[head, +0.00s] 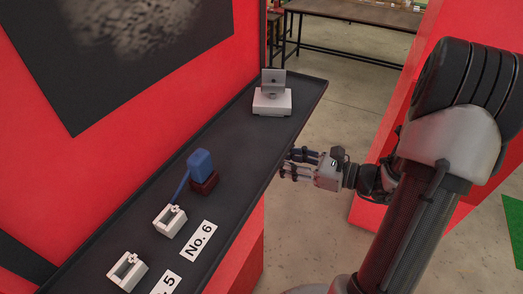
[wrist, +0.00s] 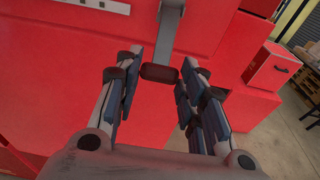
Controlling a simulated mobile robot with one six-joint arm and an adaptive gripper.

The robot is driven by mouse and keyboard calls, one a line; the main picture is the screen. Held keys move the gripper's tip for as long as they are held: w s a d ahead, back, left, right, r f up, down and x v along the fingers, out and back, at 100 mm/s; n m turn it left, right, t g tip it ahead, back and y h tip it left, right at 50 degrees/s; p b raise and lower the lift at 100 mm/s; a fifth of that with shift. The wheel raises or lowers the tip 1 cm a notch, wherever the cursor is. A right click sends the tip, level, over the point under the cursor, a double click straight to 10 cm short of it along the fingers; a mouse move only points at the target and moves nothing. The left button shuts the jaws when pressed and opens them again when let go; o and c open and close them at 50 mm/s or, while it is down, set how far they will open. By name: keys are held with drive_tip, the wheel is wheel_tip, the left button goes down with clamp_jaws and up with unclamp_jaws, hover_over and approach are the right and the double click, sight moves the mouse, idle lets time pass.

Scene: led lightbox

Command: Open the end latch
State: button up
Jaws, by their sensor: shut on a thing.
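A grey bar (wrist: 171,35) with a dark red grip (wrist: 159,73) at its lower end shows in the wrist view; it looks like the end latch. My gripper (head: 289,164) is level with the shelf's front edge in the head view, fingers pointing left. The small gaps at the fingertips are hard to judge. The head view does not clearly show the bar or the grip; the fingers may hide them.
A dark shelf (head: 235,122) runs along the red wall. On it are a white box with a grey plate (head: 271,102), a blue block (head: 200,164) on a dark red base, and white brackets (head: 169,221). A red cabinet (wrist: 271,67) stands right in the wrist view. Open floor lies beyond.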

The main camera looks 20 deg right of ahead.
drive_tip(key=shift+s+d+r+p, duration=0.25)
drive_tip(key=shift+r+p, duration=0.1)
drive_tip(key=shift+r, duration=0.1)
drive_tip(key=shift+s+d+r+p, duration=0.15)
drive_tip(key=shift+s+r+p, duration=0.15)
drive_tip(key=shift+r, duration=0.1)
drive_tip(key=shift+s+d+r+p, duration=0.15)
drive_tip(key=shift+r+p, duration=0.3)
drive_tip(key=shift+r, duration=0.05)
drive_tip(key=shift+s+d+r+p, duration=0.1)
drive_tip(key=shift+s+r+p, duration=0.05)
drive_tip(key=shift+r+p, duration=0.3)
drive_tip(key=shift+r, duration=0.1)
drive_tip(key=shift+s+d+r+p, duration=0.15)
drive_tip(key=shift+s+r+p, duration=0.05)
drive_tip(key=shift+r+p, duration=0.7)
drive_tip(key=o, duration=1)
drive_tip(key=shift+f, duration=0.15)
drive_tip(key=shift+c, duration=0.2)
